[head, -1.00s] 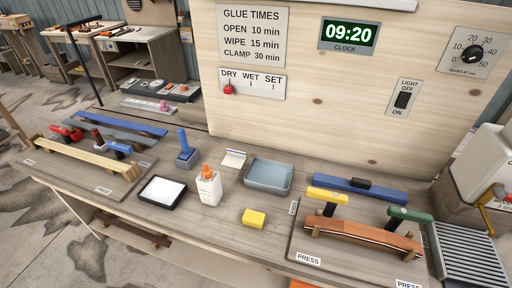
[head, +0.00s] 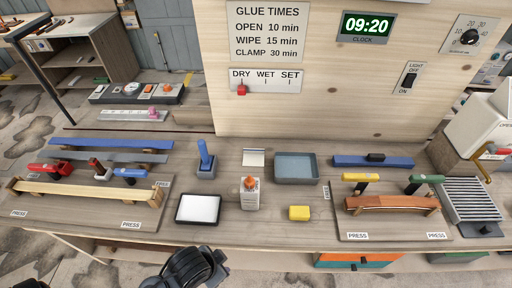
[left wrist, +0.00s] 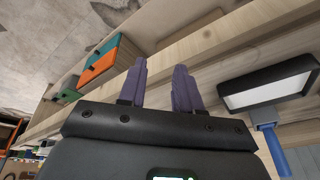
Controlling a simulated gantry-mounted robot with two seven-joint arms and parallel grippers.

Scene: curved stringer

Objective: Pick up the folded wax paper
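The folded wax paper (head: 254,157) is a small pale folded sheet lying flat on the bench in the head view. It lies behind the orange-capped glue bottle (head: 250,193), between the blue-handled tool (head: 206,160) and the grey tray (head: 318,181). My left gripper shows in the left wrist view with its two purple-grey fingers (left wrist: 160,66) apart and nothing between them. It is near the bench's front edge, away from the paper. A black part of my left arm shows at the bottom of the head view. My right gripper is not in view.
A white pad in a black frame (head: 198,209) and a yellow block (head: 299,213) lie near the bench front. Clamped wood strips stand on press boards at left (head: 88,193) and right (head: 392,204). An upright wooden panel (head: 310,110) stands behind.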

